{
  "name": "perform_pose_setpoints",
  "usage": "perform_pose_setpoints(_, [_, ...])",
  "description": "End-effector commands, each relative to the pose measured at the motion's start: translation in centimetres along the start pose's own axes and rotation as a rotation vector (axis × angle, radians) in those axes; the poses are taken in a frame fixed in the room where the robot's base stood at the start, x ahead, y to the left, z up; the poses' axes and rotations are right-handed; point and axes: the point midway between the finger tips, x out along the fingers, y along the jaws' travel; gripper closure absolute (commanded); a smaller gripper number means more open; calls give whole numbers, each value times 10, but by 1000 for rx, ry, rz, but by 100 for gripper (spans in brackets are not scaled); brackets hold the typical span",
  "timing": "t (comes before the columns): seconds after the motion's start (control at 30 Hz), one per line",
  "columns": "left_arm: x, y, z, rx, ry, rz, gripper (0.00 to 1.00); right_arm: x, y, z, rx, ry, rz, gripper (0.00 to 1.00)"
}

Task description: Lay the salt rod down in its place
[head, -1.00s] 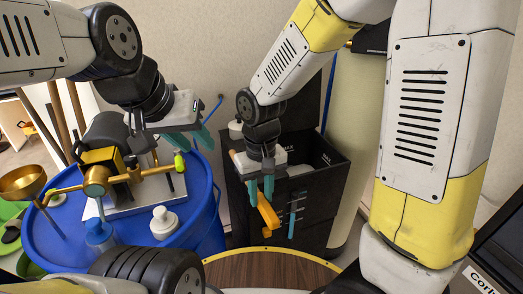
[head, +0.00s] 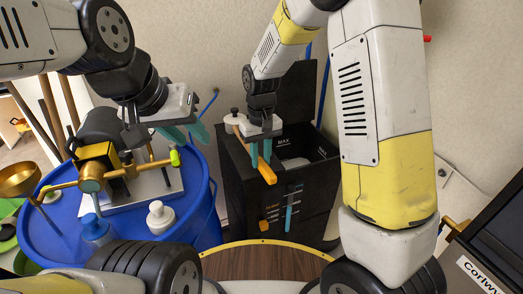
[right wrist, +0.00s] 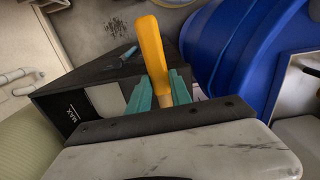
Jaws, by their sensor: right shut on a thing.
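The salt rod appears to be the stick with an orange-yellow handle (head: 266,173); the handle also shows in the right wrist view (right wrist: 152,50). My right gripper (head: 261,156) is shut on it, with teal fingers on both sides in the right wrist view (right wrist: 160,92). The handle points down and forward, in front of the black box's (head: 240,190) upper rim; a thin tan part shows behind the fingers. Whether the rod touches the box is unclear. My left gripper (head: 187,133) is open and empty over the blue barrel (head: 60,225).
On the barrel stand a brass tap assembly (head: 95,180) and a white bottle (head: 160,217). The box front carries another orange piece (head: 263,226) and a blue strip (head: 289,212). A brown wooden round top (head: 262,263) lies in front. A dark labelled unit (head: 490,250) is at right.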

Motion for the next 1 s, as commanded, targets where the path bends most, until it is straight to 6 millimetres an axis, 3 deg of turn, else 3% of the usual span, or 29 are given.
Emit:
perform_pose_setpoints(0.27, [0, 0, 0, 0, 0, 0, 64, 3, 12, -22, 1, 0, 1, 100])
perform_pose_setpoints(0.43, [0, 0, 0, 0, 0, 0, 64, 31, 10, -19, 0, -3, 0, 100])
perform_pose_setpoints(0.83, [0, 0, 0, 0, 0, 0, 64, 37, 10, -19, 0, 0, 0, 100])
perform_pose_setpoints(0.87, [0, 0, 0, 0, 0, 0, 64, 37, 10, -19, 0, -1, 0, 73])
perform_pose_setpoints(0.97, [0, 0, 0, 0, 0, 0, 64, 37, 10, -19, 0, 0, 0, 53])
perform_pose_setpoints(1.0, [0, 0, 0, 0, 0, 0, 64, 37, 10, -19, 0, 0, 0, 53])
